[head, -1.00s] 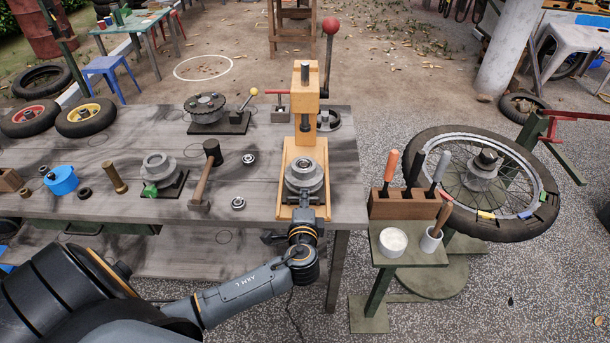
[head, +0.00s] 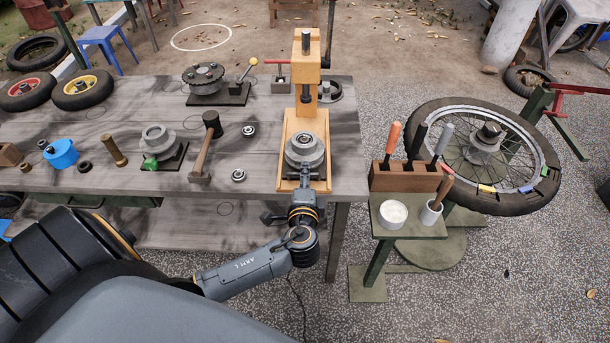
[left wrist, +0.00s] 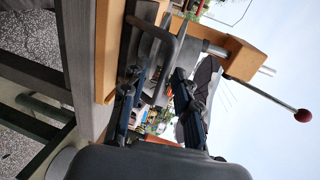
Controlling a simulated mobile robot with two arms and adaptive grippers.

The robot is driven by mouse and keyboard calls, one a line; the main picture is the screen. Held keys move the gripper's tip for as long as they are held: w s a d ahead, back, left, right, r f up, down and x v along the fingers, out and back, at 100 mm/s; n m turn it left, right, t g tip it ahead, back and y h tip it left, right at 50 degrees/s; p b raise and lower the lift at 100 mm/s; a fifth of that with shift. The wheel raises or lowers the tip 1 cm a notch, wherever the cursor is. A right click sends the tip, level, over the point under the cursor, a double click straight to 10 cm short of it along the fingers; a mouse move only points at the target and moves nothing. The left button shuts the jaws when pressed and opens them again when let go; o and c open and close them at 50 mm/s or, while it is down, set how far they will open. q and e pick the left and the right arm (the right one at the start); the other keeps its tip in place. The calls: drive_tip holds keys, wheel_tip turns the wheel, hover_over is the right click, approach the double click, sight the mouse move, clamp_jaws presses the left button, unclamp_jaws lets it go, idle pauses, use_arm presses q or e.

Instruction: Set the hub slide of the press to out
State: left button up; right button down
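The press (head: 307,95) is a light wooden frame standing at the right end of the workbench. A round grey hub (head: 304,150) sits low on its base, under the ram. In the left wrist view a bent grey bar handle (left wrist: 176,50) stands out from the press. My left gripper (head: 305,184) is at the front edge of the press, just in front of the hub. In the left wrist view my left gripper (left wrist: 155,98) has its fingers apart, with the handle's end between them. Contact with the handle cannot be made out. My right gripper is not in view.
A hammer (head: 207,145) and a small hub fixture (head: 160,148) lie left of the press. A green stand (head: 408,226) with handled tools and a spoked wheel (head: 485,155) are at the right. The press lever's red knob (left wrist: 303,115) hangs out in the left wrist view.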

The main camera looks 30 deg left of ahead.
use_arm(q)
drive_tip(key=v, duration=1.2)
drive_tip(key=shift+f, duration=0.1)
drive_tip(key=s+f+g+h, duration=0.2)
drive_tip(key=s+f+g, duration=0.15)
drive_tip(key=f, duration=1.15)
drive_tip(key=s+f+g+h, duration=0.3)
drive_tip(key=s+f, duration=0.1)
drive_tip(key=f, duration=1.1)
drive_tip(key=s+f+n+g+h, duration=0.1)
drive_tip(key=s+f+n, duration=0.3)
drive_tip(key=s+f, duration=0.5)
drive_tip(key=s+f+n+g+h, duration=0.2)
drive_tip(key=s+f+n+g, duration=0.2)
drive_tip(key=s+f, duration=0.5)
drive_tip(key=s+n, duration=0.1)
drive_tip(key=s, duration=0.6)
drive_tip(key=shift+s+d+f+g, duration=0.3)
drive_tip(key=shift+d+f+g, duration=0.05)
drive_tip(key=shift+d, duration=0.05)
